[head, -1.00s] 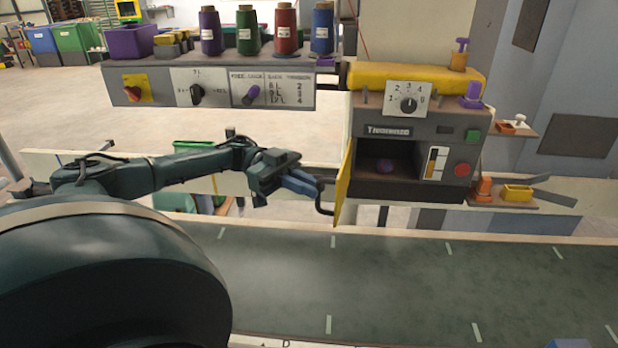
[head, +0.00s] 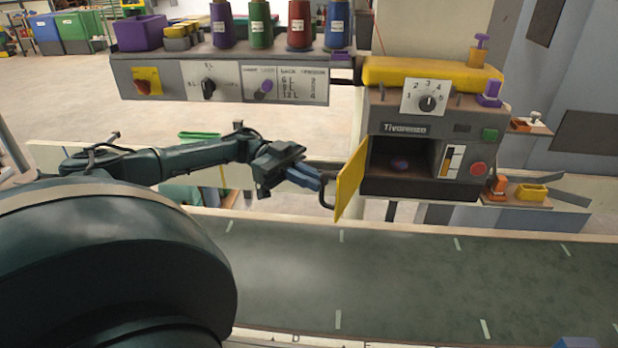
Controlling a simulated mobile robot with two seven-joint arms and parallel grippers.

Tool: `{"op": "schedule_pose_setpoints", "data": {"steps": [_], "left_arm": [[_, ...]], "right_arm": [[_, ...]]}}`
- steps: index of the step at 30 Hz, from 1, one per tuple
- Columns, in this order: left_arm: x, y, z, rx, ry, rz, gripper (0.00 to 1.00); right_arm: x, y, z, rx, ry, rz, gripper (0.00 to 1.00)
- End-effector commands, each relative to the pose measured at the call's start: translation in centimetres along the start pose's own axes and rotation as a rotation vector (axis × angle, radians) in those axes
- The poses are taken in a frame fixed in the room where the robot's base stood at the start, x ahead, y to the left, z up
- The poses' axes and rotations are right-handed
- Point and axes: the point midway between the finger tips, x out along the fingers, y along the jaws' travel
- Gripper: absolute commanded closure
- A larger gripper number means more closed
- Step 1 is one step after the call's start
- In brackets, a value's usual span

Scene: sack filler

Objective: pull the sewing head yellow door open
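The yellow door (head: 352,182) of the dark grey sewing head (head: 405,188) stands swung out at the left side of the opening. Its dark looped handle (head: 326,201) sticks out to the left. My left gripper (head: 317,184) has its blue fingers at the handle and looks shut on it; the fingertips are partly hard to make out.
A grey control panel (head: 225,85) with thread spools (head: 298,28) hangs above my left arm. Side shelves with an orange piece (head: 498,186) and a yellow tray (head: 531,192) are right of the head. A dark belt (head: 400,275) runs below. A blue corner (head: 577,343) shows at bottom right.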

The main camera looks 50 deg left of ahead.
Motion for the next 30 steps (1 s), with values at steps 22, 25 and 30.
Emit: {"op": "schedule_pose_setpoints", "data": {"steps": [22,25,30], "left_arm": [[-2.9,-0.6,-0.1,0.010,0.001,-0.032,0.68],[-5.2,-0.6,0.0,0.011,0.003,-0.033,0.68],[-8.9,-0.6,-0.1,0.015,0.006,-0.033,0.68]], "right_arm": [[0.5,-0.1,0.7,-0.007,0.005,-0.008,0.64],[0.8,-0.4,1.0,-0.007,0.015,-0.017,0.64],[1.1,-0.7,1.1,0.010,0.035,-0.034,0.64]]}}
